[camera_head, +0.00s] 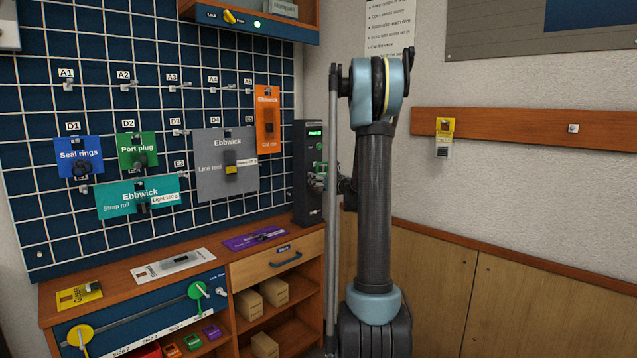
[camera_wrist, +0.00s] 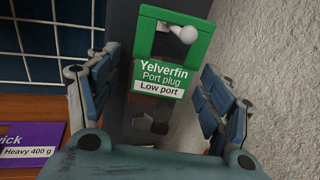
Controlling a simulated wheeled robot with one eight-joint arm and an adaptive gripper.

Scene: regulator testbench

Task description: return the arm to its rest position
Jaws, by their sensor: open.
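My arm (camera_head: 376,190) stands upright right of centre in the head view, with its upper joint bent over at the top. My gripper (camera_wrist: 158,75) is open in the wrist view, one blue-grey finger on each side. A green Yelverfin port plug pack (camera_wrist: 160,72), marked Low port, shows between and beyond the fingers. A pale round-ended peg (camera_wrist: 184,34) shows at the pack's upper opening. The fingers look apart from the pack. In the head view my gripper is mostly hidden behind the arm, near the dark upright unit (camera_head: 306,165).
A blue grid board (camera_head: 60,220) with hanging packs fills the left. Below it is a wooden bench (camera_head: 215,238) with packs on top and boxes on shelves. An orange rail (camera_head: 510,130) runs along the right wall. Space right of my arm looks clear.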

